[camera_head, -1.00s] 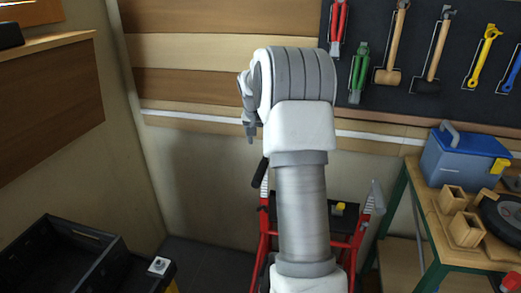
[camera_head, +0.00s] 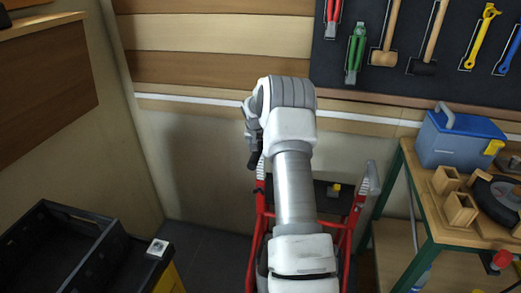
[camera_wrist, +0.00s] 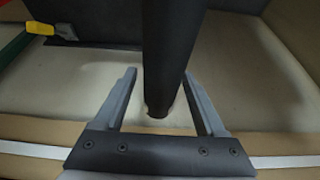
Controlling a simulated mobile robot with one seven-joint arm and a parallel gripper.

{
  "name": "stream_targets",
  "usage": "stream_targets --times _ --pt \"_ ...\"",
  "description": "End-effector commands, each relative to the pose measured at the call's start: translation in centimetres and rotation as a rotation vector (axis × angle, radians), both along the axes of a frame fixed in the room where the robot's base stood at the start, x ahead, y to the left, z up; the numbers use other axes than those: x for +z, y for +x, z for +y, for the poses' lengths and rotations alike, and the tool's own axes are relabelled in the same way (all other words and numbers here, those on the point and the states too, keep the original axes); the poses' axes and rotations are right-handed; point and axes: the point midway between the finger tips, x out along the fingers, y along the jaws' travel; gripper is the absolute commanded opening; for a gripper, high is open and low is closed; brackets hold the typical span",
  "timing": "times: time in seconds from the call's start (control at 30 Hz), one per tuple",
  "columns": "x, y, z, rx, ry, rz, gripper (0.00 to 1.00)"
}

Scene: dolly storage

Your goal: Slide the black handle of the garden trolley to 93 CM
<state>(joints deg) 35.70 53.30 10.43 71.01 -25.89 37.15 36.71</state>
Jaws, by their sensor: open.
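The red garden trolley (camera_head: 258,225) stands against the back wall, with white scale strips on its uprights; their numbers are too small to read. The end of its black handle (camera_head: 254,161) shows beside the top of the left upright; the rest is largely hidden behind my arm. In the wrist view, the black handle (camera_wrist: 166,50) runs from the top edge down between the fingers of my gripper (camera_wrist: 158,73). My gripper is open, with a finger on either side of the handle and visible gaps. In the head view the fingertips are hard to make out.
A workbench (camera_head: 419,217) with a blue toolbox (camera_head: 455,145) and wooden blocks stands at the right. A black crate (camera_head: 75,225) is at the lower left. A tool board (camera_head: 345,15) hangs on the back wall.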

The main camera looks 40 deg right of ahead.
Motion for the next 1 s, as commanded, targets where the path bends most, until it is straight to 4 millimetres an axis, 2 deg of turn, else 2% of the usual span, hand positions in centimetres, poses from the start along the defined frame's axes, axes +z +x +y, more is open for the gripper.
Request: stream_targets --times 0.37,0.77,0.93,0.97,1.0 --pt "-0.47 0.13 -0.18 0.000 0.000 0.000 0.73" --pt "-0.45 0.11 -0.16 0.000 0.000 0.000 0.01" --pt "-0.45 0.11 -0.16 0.000 0.000 0.000 0.00" --pt "-0.45 0.11 -0.16 0.000 0.000 0.000 0.36" --pt "-0.45 0.11 -0.16 0.000 0.000 0.000 0.29"
